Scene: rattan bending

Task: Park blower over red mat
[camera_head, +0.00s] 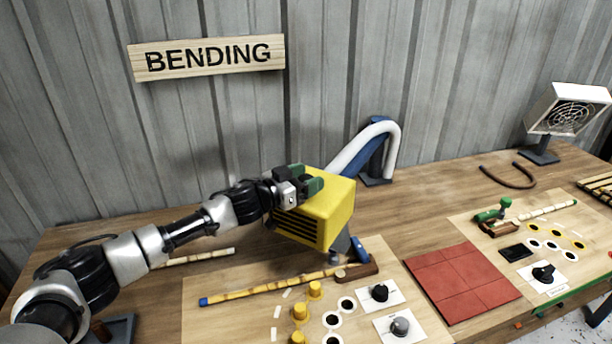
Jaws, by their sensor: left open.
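The blower looks to be the yellow box (330,210) with dark vent slats on its front. It is above the workbench left of centre, beside a white hose and blue stand, with a dark nozzle-like part below it. My left gripper (309,184) is at the box's upper left edge, open, next to a green part there. I cannot tell whether that green part is a handle or part of the gripper. The red mat (462,281) lies flat and bare on the bench, to the right of and nearer than the box. My right gripper is not in view.
Below the box are a bamboo rod (265,289), yellow pegs (314,290) and two knobs (380,292). A blue stand with a white hose (362,143) stands behind. Right of the mat are a green clamp (493,213) and another knob (543,272). A fan heater (568,108) stands far right.

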